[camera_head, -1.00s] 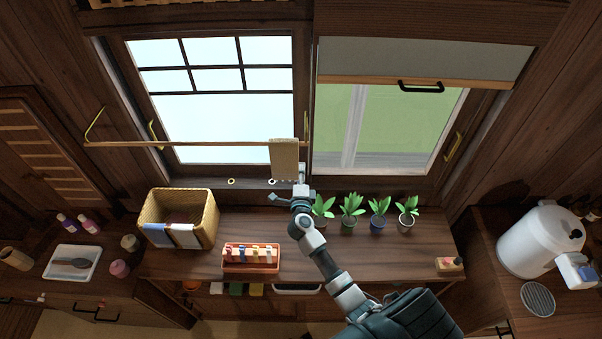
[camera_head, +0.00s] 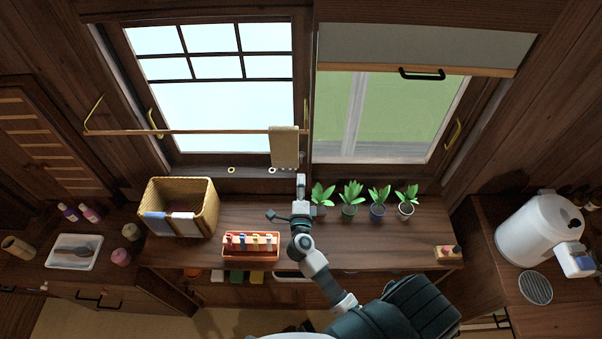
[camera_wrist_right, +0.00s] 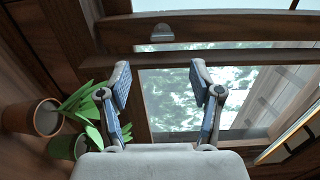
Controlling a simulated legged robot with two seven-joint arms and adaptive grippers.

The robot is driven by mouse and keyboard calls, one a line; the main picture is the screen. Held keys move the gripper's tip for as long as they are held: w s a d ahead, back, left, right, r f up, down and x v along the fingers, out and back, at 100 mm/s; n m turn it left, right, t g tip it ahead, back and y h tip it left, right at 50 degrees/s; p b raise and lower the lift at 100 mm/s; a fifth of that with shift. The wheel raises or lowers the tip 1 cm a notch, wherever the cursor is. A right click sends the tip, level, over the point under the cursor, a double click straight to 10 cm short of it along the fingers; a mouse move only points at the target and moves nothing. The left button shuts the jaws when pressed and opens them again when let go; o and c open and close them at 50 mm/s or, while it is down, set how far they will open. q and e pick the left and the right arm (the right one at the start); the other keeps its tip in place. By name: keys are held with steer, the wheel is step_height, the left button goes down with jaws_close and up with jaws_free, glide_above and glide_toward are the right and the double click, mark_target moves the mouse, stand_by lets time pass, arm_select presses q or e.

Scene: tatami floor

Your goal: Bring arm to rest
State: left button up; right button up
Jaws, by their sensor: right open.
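My right gripper (camera_head: 300,180) is raised over the back of the wooden counter, just below the hanging towel in the head view. In the right wrist view its two fingers (camera_wrist_right: 167,95) are spread apart with nothing between them. The window pane and its frame show beyond the fingers. A beige towel (camera_head: 284,146) hangs over the rail (camera_head: 200,132) in front of the window, apart from the gripper. My left gripper is not in view.
Several potted plants (camera_head: 350,196) stand right of my gripper; two pots (camera_wrist_right: 32,117) show close by in the wrist view. An orange tray of clips (camera_head: 250,254) and a wicker basket (camera_head: 205,197) stand left. A white kettle-like container (camera_head: 535,231) is far right.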

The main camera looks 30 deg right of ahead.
steer(key=shift+v, duration=0.9)
